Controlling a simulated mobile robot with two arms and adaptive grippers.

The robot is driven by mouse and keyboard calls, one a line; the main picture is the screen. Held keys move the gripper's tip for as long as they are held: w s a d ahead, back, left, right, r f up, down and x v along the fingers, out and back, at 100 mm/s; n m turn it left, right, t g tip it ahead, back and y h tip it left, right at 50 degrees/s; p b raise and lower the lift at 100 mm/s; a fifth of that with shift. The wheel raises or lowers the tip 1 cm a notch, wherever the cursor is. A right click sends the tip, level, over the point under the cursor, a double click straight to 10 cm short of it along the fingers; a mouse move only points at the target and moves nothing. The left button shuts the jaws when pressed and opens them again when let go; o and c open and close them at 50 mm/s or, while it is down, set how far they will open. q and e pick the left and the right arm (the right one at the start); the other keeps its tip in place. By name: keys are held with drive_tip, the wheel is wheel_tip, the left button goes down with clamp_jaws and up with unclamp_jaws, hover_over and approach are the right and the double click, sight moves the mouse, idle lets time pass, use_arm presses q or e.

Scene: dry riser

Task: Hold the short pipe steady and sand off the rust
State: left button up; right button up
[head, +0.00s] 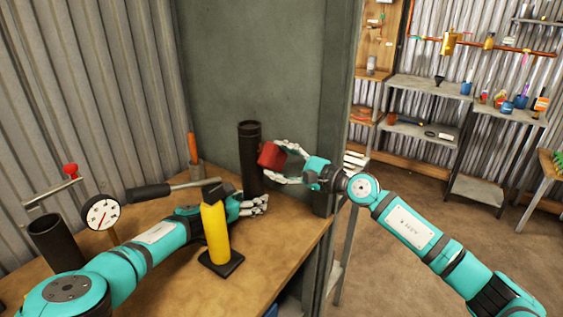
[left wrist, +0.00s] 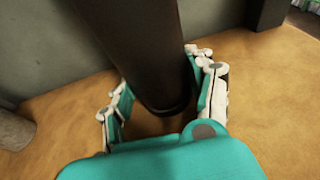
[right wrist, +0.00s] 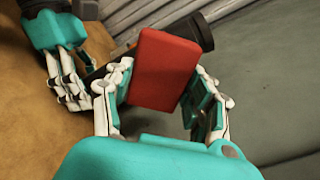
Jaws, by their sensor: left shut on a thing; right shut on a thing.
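The short pipe (head: 250,155) is a dark upright cylinder on the bench by the grey-green panel. My left gripper (head: 255,204) is shut on its lower part; in the left wrist view the fingers (left wrist: 158,98) lie on both sides of the pipe (left wrist: 135,50). My right gripper (head: 277,160) is shut on a red block (head: 271,155) and holds it beside the upper pipe. In the right wrist view the red block (right wrist: 162,70) sits between the fingers (right wrist: 160,95) and covers part of the pipe (right wrist: 203,32). Contact between block and pipe cannot be told. Rust is not distinguishable.
A yellow post on a black base (head: 215,235) stands close to my left forearm. Shelves (head: 425,130) stand behind right.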

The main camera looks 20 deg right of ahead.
sight(278, 151)
drive_tip(key=shift+x, duration=1.3)
drive_tip(key=shift+w+r, duration=0.1)
drive_tip(key=shift+r, duration=1.15)
drive_tip(key=shift+f, duration=1.3)
drive_tip(key=shift+r, duration=1.25)
use_arm(q)
drive_tip(key=shift+s+d, duration=0.1)
drive_tip(key=shift+d, duration=0.05)
use_arm(e)
drive_tip(key=shift+a+f, duration=0.1)
drive_tip(key=shift+f, duration=1.2)
use_arm(q)
drive_tip(key=shift+f, duration=0.1)
use_arm(e)
drive_tip(key=shift+r, duration=1.35)
drive_tip(key=shift+f, duration=1.35)
